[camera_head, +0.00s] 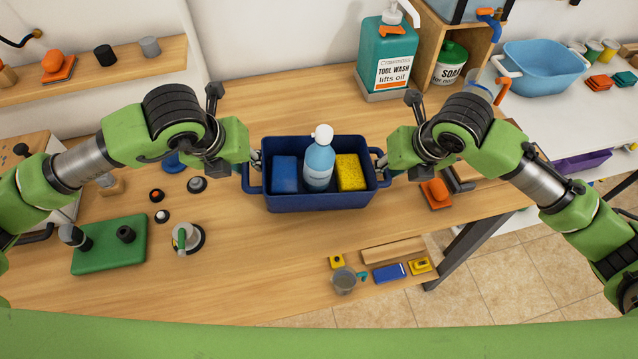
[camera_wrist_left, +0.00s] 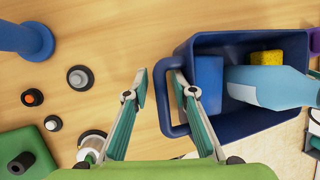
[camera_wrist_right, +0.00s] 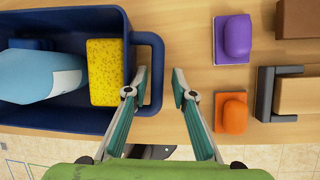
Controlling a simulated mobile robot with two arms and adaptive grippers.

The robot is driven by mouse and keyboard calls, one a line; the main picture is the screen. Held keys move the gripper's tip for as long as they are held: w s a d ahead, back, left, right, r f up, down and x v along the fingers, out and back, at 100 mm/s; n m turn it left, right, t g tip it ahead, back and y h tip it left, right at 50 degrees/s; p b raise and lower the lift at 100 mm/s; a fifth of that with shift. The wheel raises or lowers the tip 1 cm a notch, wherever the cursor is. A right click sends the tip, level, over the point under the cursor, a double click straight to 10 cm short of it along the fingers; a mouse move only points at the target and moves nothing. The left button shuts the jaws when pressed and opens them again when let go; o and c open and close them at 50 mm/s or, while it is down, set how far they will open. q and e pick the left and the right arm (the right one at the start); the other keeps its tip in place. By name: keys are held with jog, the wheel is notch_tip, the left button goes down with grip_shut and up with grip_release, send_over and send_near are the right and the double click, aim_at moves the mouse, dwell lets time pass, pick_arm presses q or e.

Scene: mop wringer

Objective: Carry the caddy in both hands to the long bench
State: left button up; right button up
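The dark blue caddy (camera_head: 318,201) appears to stand upright on the wooden bench (camera_head: 270,255). It holds a blue block (camera_head: 285,174), a light blue bottle (camera_head: 319,165) with a white cap and a yellow sponge (camera_head: 350,172). My left gripper (camera_head: 254,160) is at its left handle (camera_wrist_left: 163,100). In the left wrist view the fingers are apart, one on each side of the handle bar. My right gripper (camera_head: 384,166) is at the right handle (camera_wrist_right: 157,70). In the right wrist view its fingers are also apart on either side of the bar.
A teal tool wash dispenser (camera_head: 388,50) stands behind the caddy. An orange-topped block (camera_head: 436,193) lies right of it. A green plate (camera_head: 110,245) and several small knobs are at left. A pale surface at right holds a light blue tub (camera_head: 543,68).

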jog(key=shift+s+r, duration=0.1)
jog(key=shift+r, duration=0.05)
pick_arm(q)
jog(key=v, duration=0.5)
jog(key=shift+s+a+r, duration=0.1)
jog(key=shift+r, duration=0.05)
pick_arm(e)
jog(key=v, duration=1.2)
